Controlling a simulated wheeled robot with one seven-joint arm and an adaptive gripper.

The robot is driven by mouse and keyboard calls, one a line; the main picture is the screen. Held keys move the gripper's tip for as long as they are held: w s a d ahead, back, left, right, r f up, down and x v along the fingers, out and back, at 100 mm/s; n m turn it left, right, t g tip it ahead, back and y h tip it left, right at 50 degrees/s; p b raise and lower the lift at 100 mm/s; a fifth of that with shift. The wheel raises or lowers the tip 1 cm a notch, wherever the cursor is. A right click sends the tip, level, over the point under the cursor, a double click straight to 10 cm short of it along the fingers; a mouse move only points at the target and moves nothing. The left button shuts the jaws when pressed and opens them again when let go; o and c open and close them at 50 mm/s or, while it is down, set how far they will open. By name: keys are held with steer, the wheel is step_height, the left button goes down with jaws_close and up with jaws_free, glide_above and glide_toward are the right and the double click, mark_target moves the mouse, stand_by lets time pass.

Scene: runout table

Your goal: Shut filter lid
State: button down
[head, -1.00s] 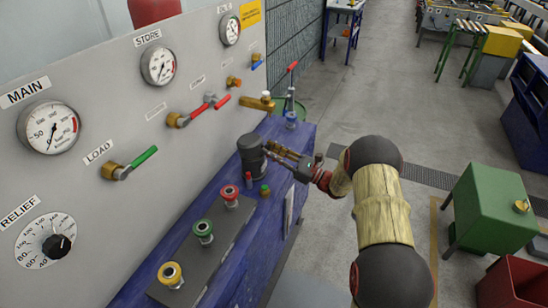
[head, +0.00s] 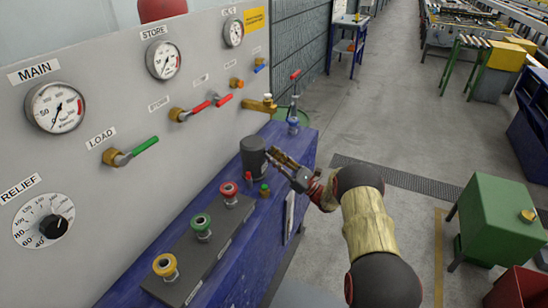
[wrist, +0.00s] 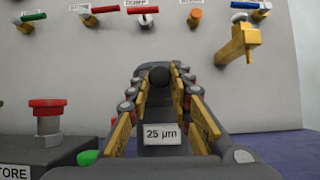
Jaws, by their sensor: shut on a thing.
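The filter is a dark grey canister (head: 253,165) on the blue bench, with its lid (head: 252,145) at the top. In the head view the lid looks level on the body; any small gap is too small to tell. My gripper (head: 273,154) reaches it from the right, its fingertips at the canister's upper side. In the wrist view my gripper (wrist: 159,76) has its two brass-coloured fingers closed around a round black knob (wrist: 160,77). A "25 µm" label (wrist: 161,134) shows on dark grey below it. The fingers hide part of the filter.
A panel (head: 130,200) with gauges and levers stands behind. Red (head: 229,190), green (head: 201,224) and yellow (head: 165,266) knobs sit on the bench in front. A brass tap (head: 262,105) juts out beyond the filter. Floor to the right is open up to a green cabinet (head: 497,215).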

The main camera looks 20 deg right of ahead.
steer(key=c, duration=1.9)
jaws_free()
steer(key=shift+a+f, duration=0.3)
steer(key=shift+f, duration=0.3)
steer(key=shift+o, duration=1.3)
steer(key=shift+w, duration=0.1)
steer(key=shift+r, duration=0.1)
steer(key=v, duration=1.2)
steer(key=shift+d+r, duration=0.1)
steer(key=shift+d, duration=0.05)
